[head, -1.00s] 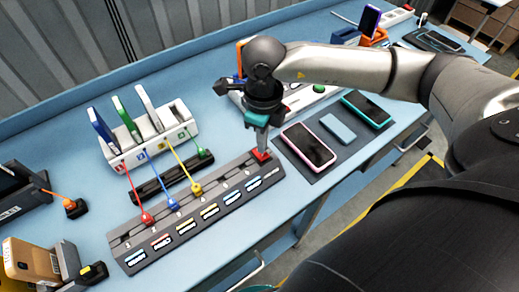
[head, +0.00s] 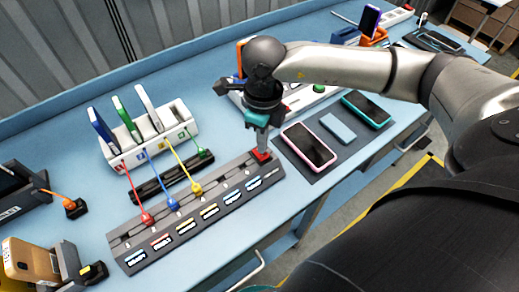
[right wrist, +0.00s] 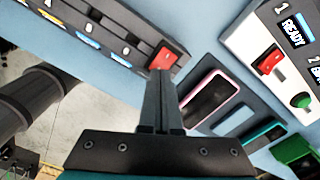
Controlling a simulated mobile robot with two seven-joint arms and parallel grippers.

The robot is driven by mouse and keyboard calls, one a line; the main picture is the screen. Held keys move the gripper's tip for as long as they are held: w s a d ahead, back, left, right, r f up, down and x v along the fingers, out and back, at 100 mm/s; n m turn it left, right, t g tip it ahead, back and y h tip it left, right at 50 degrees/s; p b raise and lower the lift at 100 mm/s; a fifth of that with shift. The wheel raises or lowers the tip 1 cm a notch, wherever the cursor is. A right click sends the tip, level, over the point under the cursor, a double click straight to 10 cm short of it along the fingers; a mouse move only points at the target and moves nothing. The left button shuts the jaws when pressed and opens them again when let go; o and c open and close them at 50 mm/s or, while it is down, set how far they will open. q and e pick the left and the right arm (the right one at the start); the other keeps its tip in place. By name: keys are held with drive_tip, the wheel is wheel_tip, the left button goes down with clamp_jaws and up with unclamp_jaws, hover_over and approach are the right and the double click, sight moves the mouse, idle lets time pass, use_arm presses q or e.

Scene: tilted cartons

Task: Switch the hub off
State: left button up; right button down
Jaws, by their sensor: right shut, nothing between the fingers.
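The hub (head: 190,222) is a long dark grey strip with a row of numbered sockets and small coloured labels. Red, blue and yellow plugs sit in it toward the left. Its red switch (head: 261,155) is at the right end, and it shows in the right wrist view (right wrist: 163,54). My right gripper (head: 262,148) is shut and empty, pointing down with its fingertips (right wrist: 160,76) at the red switch. They look very close to it or touching; I cannot tell which. The fingertips partly cover the switch, and its on or off position is unclear. My left gripper is out of view.
A white stand (head: 150,135) holds several upright devices behind the hub. A pink-edged phone (head: 310,144) and a teal-edged phone (head: 366,110) lie on a dark mat right of the switch. Another red switch (right wrist: 269,61) sits on a white panel near the gripper.

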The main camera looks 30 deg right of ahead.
sight(262, 155)
drive_tip(key=shift+f+b, duration=1.05)
drive_tip(key=shift+f, duration=0.15)
idle(0.3)
drive_tip(key=shift+r, duration=0.1)
drive_tip(key=shift+r+p, duration=2.4)
drive_tip(key=shift+r, duration=1.1)
